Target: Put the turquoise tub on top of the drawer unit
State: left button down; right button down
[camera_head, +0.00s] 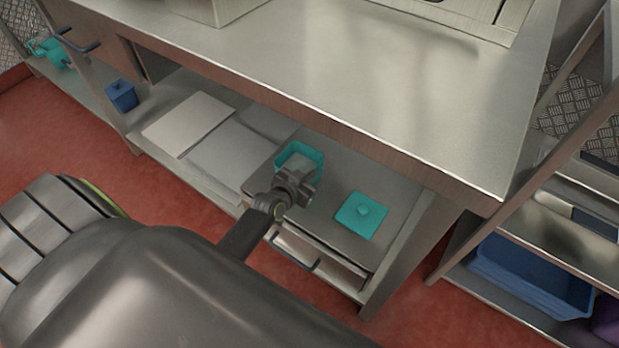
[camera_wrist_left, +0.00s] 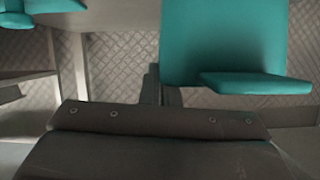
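The turquoise tub (camera_head: 313,156) is an open square container under the table in the head view, at the back of the drawer unit (camera_head: 325,220). I cannot tell whether it rests on the unit's top or hangs just above it. My left gripper (camera_head: 297,186) is at the tub's near side and covers part of it. In the left wrist view, the tub (camera_wrist_left: 222,40) fills the upper right. The narrow fingers (camera_wrist_left: 162,92) appear closed on the tub's edge, one on either side. My right gripper is in neither view.
A turquoise lid with a knob (camera_head: 362,214) lies on the drawer unit, right of the tub. The steel tabletop (camera_head: 400,90) overhangs the lower shelf, and a table leg (camera_head: 398,255) stands at the right. Pale flat boards (camera_head: 188,124) lie to the left.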

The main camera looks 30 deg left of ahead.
pick_arm(q)
jog(key=shift+w+r, duration=0.1)
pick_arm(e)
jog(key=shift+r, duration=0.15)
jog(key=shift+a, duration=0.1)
pick_arm(q)
jog(key=c, duration=1.7)
grip_release()
jog(key=shift+f, duration=0.2)
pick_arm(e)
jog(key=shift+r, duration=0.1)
pick_arm(q)
jog(key=shift+r, duration=0.1)
